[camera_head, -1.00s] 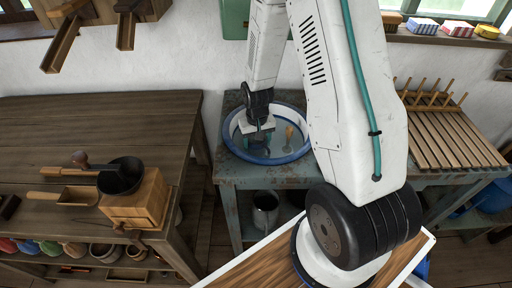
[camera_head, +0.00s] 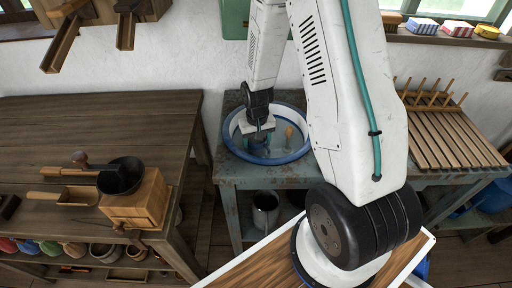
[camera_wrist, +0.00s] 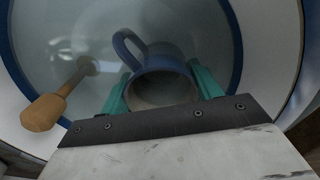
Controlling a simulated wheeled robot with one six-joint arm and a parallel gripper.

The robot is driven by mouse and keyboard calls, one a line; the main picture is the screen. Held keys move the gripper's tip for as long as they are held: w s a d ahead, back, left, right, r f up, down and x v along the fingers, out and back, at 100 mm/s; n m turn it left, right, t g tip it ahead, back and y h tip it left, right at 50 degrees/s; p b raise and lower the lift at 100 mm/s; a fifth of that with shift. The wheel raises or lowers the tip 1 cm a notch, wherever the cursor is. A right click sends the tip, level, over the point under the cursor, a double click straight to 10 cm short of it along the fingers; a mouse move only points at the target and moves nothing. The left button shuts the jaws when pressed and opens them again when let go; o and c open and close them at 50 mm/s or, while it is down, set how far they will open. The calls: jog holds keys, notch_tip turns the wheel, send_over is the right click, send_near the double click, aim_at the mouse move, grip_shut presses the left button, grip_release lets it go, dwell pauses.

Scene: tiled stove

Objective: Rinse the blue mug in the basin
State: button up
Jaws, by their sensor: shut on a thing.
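The basin (camera_head: 237,145) is white with a blue rim and stands on a worn grey-blue table; its round wall and blue ring also show in the wrist view (camera_wrist: 232,50). My gripper (camera_head: 260,140) is down inside the basin. In the wrist view my gripper (camera_wrist: 162,92) has its teal fingers shut on the blue mug (camera_wrist: 165,62), one on each side. The mug's opening faces the camera and its handle points up and left. In the head view the mug is mostly hidden by my gripper.
A wooden-handled brush (camera_wrist: 45,110) lies in the basin, left of the mug in the wrist view. A slatted rack with pegs (camera_head: 450,135) is right of the basin. A wooden bench with a coffee grinder (camera_head: 135,195) stands left. A metal can (camera_head: 265,210) is below.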

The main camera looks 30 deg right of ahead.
dwell(0.3)
notch_tip(320, 180, up, 15)
dwell(1.5)
dwell(1.9)
